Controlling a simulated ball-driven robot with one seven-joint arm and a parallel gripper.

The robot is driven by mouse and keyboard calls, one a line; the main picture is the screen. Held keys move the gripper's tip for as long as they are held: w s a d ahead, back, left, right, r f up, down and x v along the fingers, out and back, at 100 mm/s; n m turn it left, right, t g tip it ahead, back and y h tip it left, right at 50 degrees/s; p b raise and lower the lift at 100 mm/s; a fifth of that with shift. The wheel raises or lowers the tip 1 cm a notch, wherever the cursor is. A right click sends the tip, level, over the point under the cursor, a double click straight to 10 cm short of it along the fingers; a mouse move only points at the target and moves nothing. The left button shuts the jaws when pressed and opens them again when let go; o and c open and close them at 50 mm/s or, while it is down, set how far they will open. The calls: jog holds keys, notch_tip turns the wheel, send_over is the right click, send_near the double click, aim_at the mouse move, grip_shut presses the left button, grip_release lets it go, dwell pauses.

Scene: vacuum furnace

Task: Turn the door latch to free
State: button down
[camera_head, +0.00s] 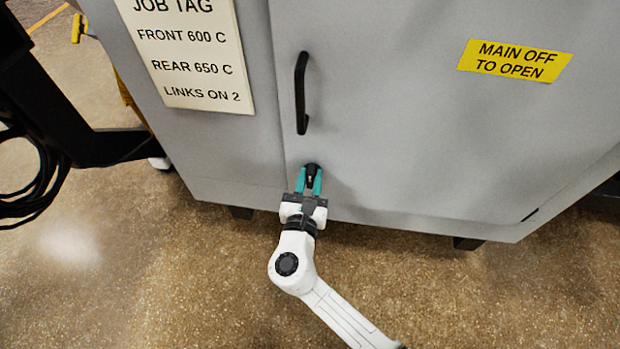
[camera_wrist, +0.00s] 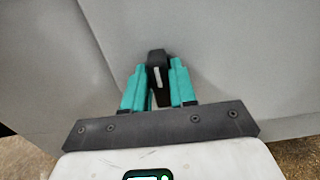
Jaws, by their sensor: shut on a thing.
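The door latch (camera_head: 312,171) is a small black knob low on the grey cabinet door (camera_head: 420,130), near the door's left edge and below the black handle. In the wrist view the latch (camera_wrist: 157,62) shows a short white mark on its face. My gripper (camera_head: 310,180) has teal fingers, one on each side of the latch, and is shut on it. In the wrist view the fingers of my gripper (camera_wrist: 158,80) flank the latch's lower part. The fingers partly hide the latch. The door looks closed.
A black vertical door handle (camera_head: 301,93) sticks out above the latch. A yellow "MAIN OFF TO OPEN" sign (camera_head: 515,60) is on the door. A job tag (camera_head: 190,50) is on the panel at left. A black frame with cables (camera_head: 35,180) stands at far left. The floor in front is clear.

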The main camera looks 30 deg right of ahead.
jog(key=shift+m+b, duration=0.3)
jog(key=shift+m, duration=0.1)
jog(key=m+b, duration=0.2)
jog(key=m, duration=0.1)
jog(key=shift+d+f, duration=0.1)
jog(key=shift+f, duration=0.05)
jog(key=m+b, duration=0.1)
jog(key=m, duration=0.1)
jog(key=m+b, duration=0.2)
jog(key=shift+s+d+f+m, duration=0.1)
jog(key=shift+s+f+m, duration=0.05)
jog(key=shift+m, duration=0.15)
jog(key=m+b, duration=0.3)
jog(key=m, duration=0.1)
jog(key=shift+f, duration=0.1)
jog(key=shift+d+m+b, duration=0.1)
jog(key=shift+m+b, duration=1.25)
jog(key=shift+m, duration=0.35)
jog(key=c, duration=1)
grip_release()
jog(key=shift+s, duration=0.1)
